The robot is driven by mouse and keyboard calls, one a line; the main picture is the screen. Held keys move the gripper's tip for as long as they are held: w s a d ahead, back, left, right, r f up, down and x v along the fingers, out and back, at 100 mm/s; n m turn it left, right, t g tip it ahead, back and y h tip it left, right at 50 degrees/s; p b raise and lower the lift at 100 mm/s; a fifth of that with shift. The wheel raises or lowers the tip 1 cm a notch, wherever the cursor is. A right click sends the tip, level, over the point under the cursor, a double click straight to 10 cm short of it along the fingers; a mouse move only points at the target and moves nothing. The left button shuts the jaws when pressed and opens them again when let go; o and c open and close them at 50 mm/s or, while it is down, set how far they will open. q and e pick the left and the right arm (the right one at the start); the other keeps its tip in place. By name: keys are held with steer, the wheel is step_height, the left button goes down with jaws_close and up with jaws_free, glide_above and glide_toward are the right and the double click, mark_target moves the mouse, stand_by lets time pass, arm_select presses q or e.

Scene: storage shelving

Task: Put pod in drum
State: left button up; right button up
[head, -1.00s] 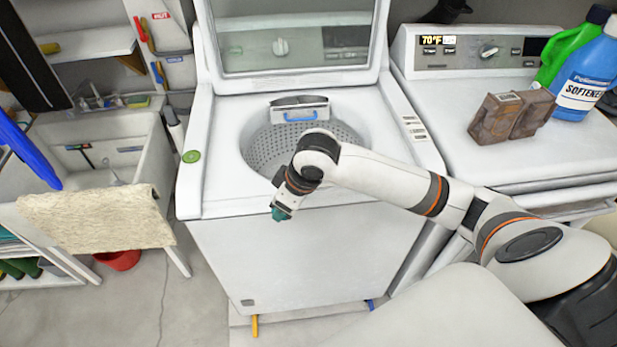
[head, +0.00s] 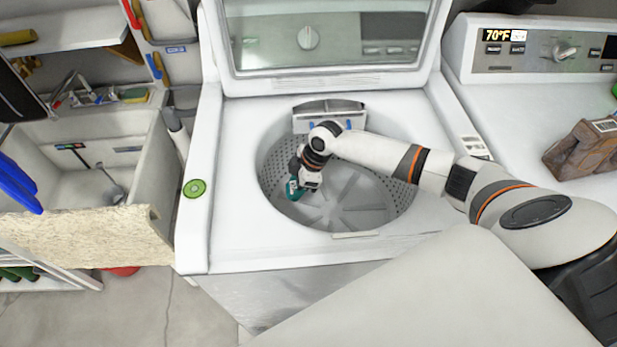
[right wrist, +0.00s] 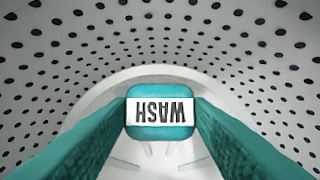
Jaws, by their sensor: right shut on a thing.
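The pod (right wrist: 161,132) is a small teal block with a white WASH label, held between my right gripper's teal fingers in the right wrist view. The drum (head: 385,200) is the round perforated tub of the open top-load washer. In the head view my right gripper (head: 294,189) reaches down inside the drum's opening, toward its left side. It is shut on the pod, which is hard to tell from the teal fingertips there. The perforated drum wall (right wrist: 60,60) fills the right wrist view around the pod. My left gripper is not in view.
The washer's lid (head: 320,40) stands raised behind the opening. A dispenser (head: 328,112) sits at the drum's back rim. A second machine (head: 520,110) with a brown box (head: 585,150) stands at right, a sink (head: 80,170) at left.

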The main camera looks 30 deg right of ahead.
step_height(320, 180, down, 7)
steer(key=shift+r, duration=0.15)
steer(key=shift+a+f, duration=0.1)
steer(key=shift+f, duration=0.1)
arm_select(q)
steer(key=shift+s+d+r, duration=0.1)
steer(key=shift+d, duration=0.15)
arm_select(e)
steer(key=shift+f+b, duration=0.6)
steer(key=o, duration=0.9)
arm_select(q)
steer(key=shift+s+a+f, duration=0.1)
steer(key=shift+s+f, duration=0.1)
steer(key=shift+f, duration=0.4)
arm_select(e)
steer(key=shift+o, duration=0.2)
